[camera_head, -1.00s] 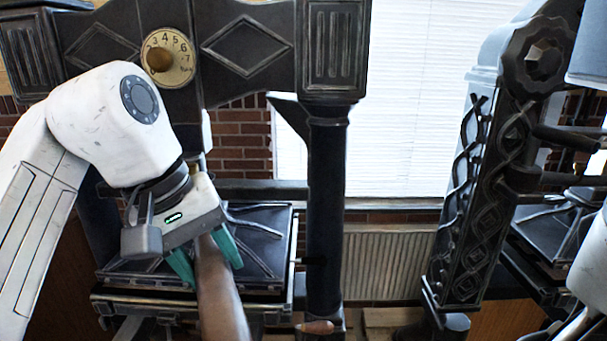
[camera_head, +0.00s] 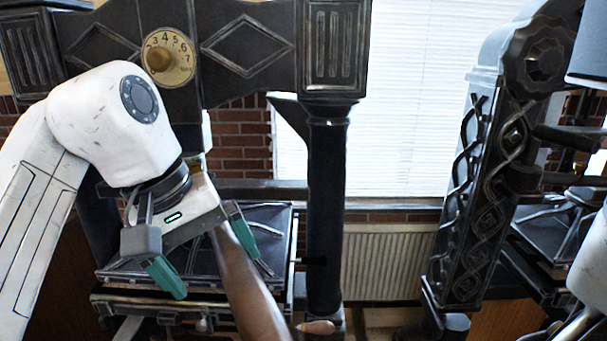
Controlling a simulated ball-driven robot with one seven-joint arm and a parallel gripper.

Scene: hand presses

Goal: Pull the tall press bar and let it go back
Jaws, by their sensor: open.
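The tall press bar (camera_head: 247,290) is a brown wooden bar in front of the black press (camera_head: 332,200). It slants from beneath my gripper down and right to the lower picture edge. My gripper (camera_head: 220,279) is open, its teal fingers spread wide. The bar's visible upper part lies between the fingers, close to the right one; I cannot tell whether they touch. The left finger is clearly apart from the bar. The bar's upper end is hidden behind the gripper body.
A dial (camera_head: 168,57) with numbers sits on the press's top beam. A second black press (camera_head: 480,190) stands at the right. A radiator (camera_head: 389,262) is under the bright window (camera_head: 400,100) between them. A small wooden handle (camera_head: 317,327) shows low by the post.

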